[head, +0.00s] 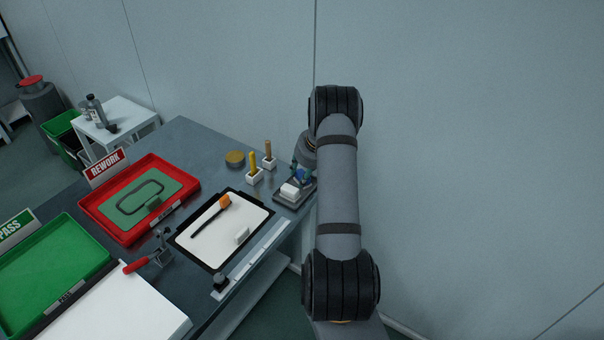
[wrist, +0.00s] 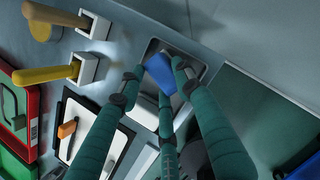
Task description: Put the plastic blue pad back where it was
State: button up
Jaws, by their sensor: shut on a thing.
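The blue pad (wrist: 164,72) is between the teal fingers of my gripper (wrist: 160,80) in the wrist view, and the fingers are shut on it. In the head view my gripper (head: 300,168) is partly hidden by my arm, and a bit of the blue pad (head: 305,176) shows beneath it. A small dark tray (head: 283,198) lies under the gripper at the table's right end, with white blocks (head: 290,190) in it. The tray (wrist: 151,47) also shows around the pad in the wrist view. I cannot tell whether the pad touches the tray.
Two white holders with a yellow handle (head: 253,162) and a wooden handle (head: 268,151) stand left of the tray. A white board (head: 215,242) with an orange-tipped tool (head: 224,201) lies in front. A red rework tray (head: 118,228), green tray (head: 50,265) and red-handled clamp (head: 140,264) are farther left.

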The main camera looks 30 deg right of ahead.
jog(key=shift+f, duration=0.25)
jog(key=o, duration=1)
jog(key=shift+r, duration=0.1)
jog(key=shift+s+r, duration=0.1)
jog(key=shift+r, duration=0.5)
jog(key=v, duration=1.1)
jog(key=shift+b, duration=0.4)
